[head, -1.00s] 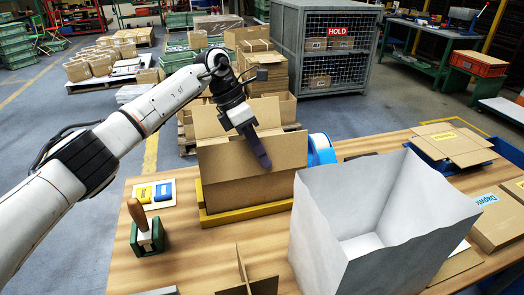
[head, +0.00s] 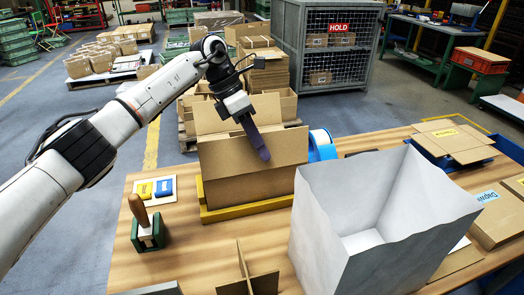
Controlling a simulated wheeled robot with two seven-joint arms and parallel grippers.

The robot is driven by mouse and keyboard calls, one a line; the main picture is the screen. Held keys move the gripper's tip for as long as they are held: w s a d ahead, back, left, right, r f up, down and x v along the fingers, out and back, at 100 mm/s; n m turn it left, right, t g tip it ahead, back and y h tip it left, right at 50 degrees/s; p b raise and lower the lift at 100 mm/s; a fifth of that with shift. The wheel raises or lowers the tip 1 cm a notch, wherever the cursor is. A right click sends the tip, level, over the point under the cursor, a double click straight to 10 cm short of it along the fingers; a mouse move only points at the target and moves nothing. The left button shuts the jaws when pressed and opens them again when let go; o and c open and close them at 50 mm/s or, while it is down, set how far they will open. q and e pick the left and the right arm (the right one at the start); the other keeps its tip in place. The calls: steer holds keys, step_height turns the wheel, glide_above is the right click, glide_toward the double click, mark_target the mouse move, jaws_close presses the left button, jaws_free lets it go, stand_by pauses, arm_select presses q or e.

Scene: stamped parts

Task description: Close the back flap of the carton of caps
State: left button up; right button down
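An open brown carton (head: 232,186) stands in a yellow tray (head: 240,211) on the wooden table. Its back flap (head: 208,119) stands up at the far side. A wide near flap (head: 222,153) also stands up and hides the inside, so no caps show. My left gripper (head: 262,153) reaches down from the left above the carton. Its purple fingers look like one narrow piece, shut and empty, and overlap the near flap in the picture. I cannot tell whether they touch it. My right gripper is not in view.
A tall grey open-topped bin (head: 330,225) stands close at the carton's right front. Another flapped carton (head: 458,143) is at right.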

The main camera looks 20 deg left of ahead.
arm_select(q)
steer(key=v, duration=0.8)
steer(key=shift+r, duration=0.25)
steer(key=shift+a, duration=0.1)
steer(key=shift+c, duration=0.5)
